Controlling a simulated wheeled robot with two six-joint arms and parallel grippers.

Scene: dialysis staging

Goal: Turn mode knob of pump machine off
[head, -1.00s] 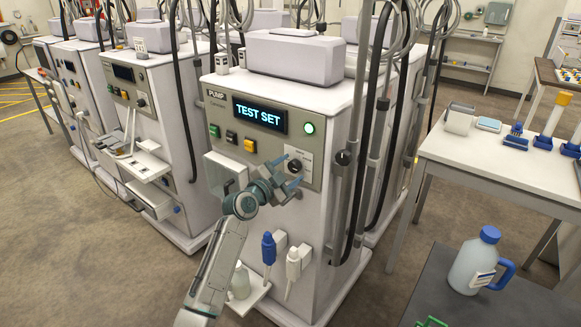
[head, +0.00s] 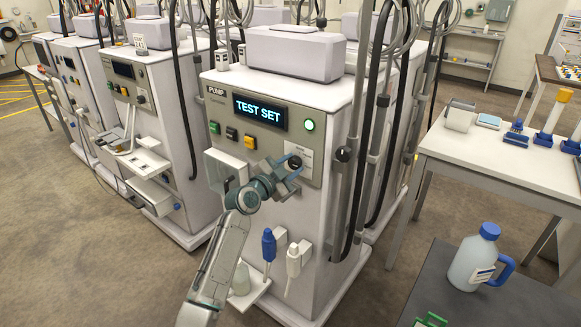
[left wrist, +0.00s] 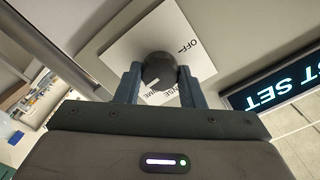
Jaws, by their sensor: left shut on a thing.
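The pump machine (head: 230,182) stands in the middle of the head view, its display (head: 259,111) reading "TEST SET". Its mode knob (head: 295,162) is a dark round knob on a white label plate at the right of the front panel. In the left wrist view the knob (left wrist: 158,70) sits between the two fingers, with "OFF" printed on the plate (left wrist: 195,62) beside it. My left gripper (head: 287,170) is shut on the knob; it also fills the lower part of the left wrist view (left wrist: 158,88). Part of the plate's lettering is hidden. My right gripper is not in view.
A lit green button (head: 309,125) is above the knob. Black hoses and a pole (head: 342,175) run close to the machine's right side. Blue and white connectors (head: 269,245) hang below. A white table (head: 500,170) and a jug (head: 474,262) stand to the right.

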